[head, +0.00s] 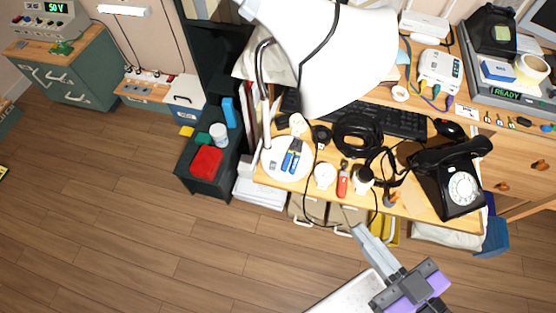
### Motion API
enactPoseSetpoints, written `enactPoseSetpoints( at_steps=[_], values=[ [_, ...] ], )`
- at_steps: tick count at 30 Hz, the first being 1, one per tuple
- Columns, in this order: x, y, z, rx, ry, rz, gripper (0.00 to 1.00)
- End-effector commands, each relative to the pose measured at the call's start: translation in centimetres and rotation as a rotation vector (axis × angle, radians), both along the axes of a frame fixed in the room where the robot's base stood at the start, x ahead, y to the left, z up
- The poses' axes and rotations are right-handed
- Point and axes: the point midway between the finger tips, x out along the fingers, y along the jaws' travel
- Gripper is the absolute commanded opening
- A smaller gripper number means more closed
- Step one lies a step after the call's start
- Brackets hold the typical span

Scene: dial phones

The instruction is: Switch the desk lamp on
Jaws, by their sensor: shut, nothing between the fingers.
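The desk lamp has a large white shade (350,55) that fills the top middle of the head view. Its thin pale stem (266,110) runs down the left side to a round white base (275,170) at the desk's left end. Blue-handled items (291,157) lie on the base. A black cord runs past the shade and over the desk's front edge. I cannot make out the lamp's switch or whether the bulb is lit. My gripper (360,231) is shut and empty, just in front of the desk's front edge, to the right of and apart from the base.
A black dial phone (455,178) stands at the desk's right. A red-handled tool (343,181), coiled black cable (357,132) and a keyboard (398,120) crowd the desk (408,207). A dark shelf unit with a red box (207,162) stands left. The floor (130,220) at left is clear.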

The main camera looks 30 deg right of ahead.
Motion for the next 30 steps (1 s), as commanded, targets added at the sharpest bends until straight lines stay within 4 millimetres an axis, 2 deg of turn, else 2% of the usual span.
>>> enactPoseSetpoints(
  at_steps=[4,8,21,30],
  values=[
    [3.4,-1.4,1.9,-0.005,-0.096,-0.049,0.0],
    [6.4,-3.1,2.1,0.005,-0.137,-0.1,0.0],
    [16.7,-9.6,-1.2,-0.039,-0.035,-0.198,0.0],
    [23.7,-12.8,-3.5,-0.096,0.133,-0.125,0.0]
  ],
)
